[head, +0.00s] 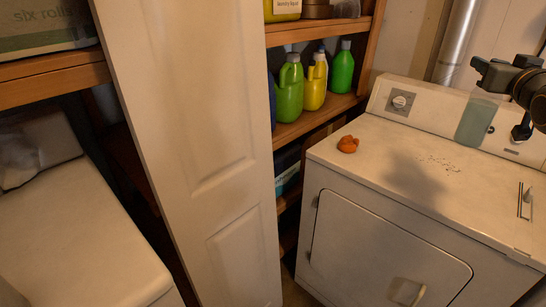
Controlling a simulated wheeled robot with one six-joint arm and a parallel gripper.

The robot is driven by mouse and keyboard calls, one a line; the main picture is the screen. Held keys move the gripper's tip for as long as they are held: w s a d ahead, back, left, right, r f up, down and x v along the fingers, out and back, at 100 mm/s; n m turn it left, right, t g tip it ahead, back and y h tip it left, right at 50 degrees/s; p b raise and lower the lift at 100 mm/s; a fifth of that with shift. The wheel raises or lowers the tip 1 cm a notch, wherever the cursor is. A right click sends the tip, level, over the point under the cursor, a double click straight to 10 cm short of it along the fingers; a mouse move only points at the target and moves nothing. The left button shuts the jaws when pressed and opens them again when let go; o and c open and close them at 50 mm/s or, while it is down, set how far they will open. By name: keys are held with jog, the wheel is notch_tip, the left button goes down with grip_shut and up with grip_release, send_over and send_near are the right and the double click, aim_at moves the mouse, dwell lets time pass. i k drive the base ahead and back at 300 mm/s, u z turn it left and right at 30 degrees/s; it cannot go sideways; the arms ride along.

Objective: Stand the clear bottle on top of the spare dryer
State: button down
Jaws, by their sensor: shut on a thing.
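The clear bottle (474,124) is a see-through, greenish container at the right of the head view. It looks upright, in front of the control panel of the white dryer (385,205). My gripper (484,75) is at the bottle's upper end, shut on it; the fingertips are hard to make out. I cannot tell whether the bottle's base touches the dryer top or hangs above it. A broad shadow lies on the dryer top to the left of the bottle.
On the dryer top are an orange lump (348,144), scattered white bits (440,162) and a small thin item (525,200) near the right edge. A white folding door (205,150) and wooden shelves with green (289,95) and yellow (315,88) bottles stand left.

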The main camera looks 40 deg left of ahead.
aim_at(90, 272)
jog(key=k, duration=1.05)
jog(key=u, duration=1.65)
